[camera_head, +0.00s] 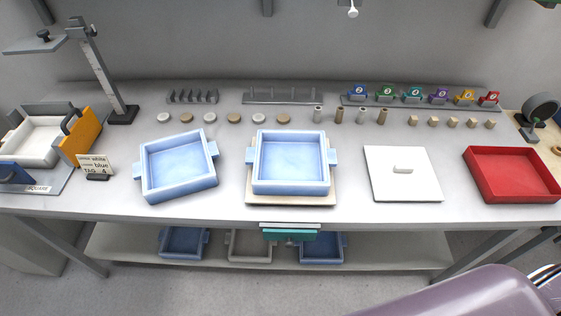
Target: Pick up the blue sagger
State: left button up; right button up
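A light blue sagger (178,164), a square open tray with side handles, sits slightly turned on the table left of centre. A second light blue sagger (290,163) sits squarely on a beige board (292,201) at the centre. Both look empty. Two darker blue saggers, one on the left (184,243) and one on the right (322,247), sit on the lower shelf, partly hidden by the table edge. Neither of my grippers shows in the head view.
A white lid (403,172) and a red tray (511,174) stand to the right. A white tray (34,142) and a sign (95,164) stand left. Small discs, cylinders, blocks and coloured tags line the back. A purple rounded shape (465,296) fills the lower right.

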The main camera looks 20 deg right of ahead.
aim_at(169, 167)
jog(key=l+u, duration=0.35)
jog(key=l, duration=0.3)
jog(key=k+l+u, duration=0.1)
jog(key=l+u, duration=0.3)
jog(key=l, duration=0.2)
